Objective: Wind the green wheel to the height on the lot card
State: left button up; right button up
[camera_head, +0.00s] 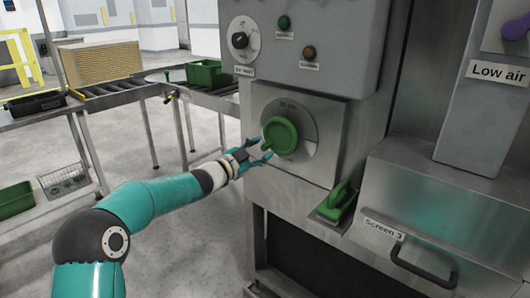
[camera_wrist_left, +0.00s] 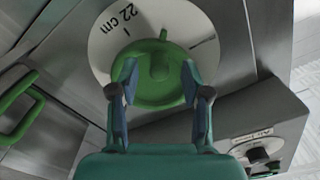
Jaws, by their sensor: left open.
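The green wheel (camera_head: 280,135) sits on a round pale dial on the steel front of the machine. In the left wrist view the wheel (camera_wrist_left: 155,75) fills the space ahead of my fingers, and the dial (camera_wrist_left: 101,38) reads "22 cm" beside a mark. My left gripper (camera_head: 264,153) is at the wheel's lower left edge. In the wrist view its two fingers (camera_wrist_left: 160,88) are open, one on each side of the wheel; I cannot tell whether they touch it. I cannot make out a lot card. My right gripper is not in view.
A black knob (camera_head: 240,40) and green and amber buttons are above the dial. A green handle (camera_head: 338,198) juts out below right, beside the "Screen 3" drawer handle (camera_head: 424,264). A roller conveyor (camera_head: 115,86) with a green crate (camera_head: 208,73) stands behind left.

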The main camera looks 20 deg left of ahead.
pick_arm(q)
jog(key=v, duration=1.2)
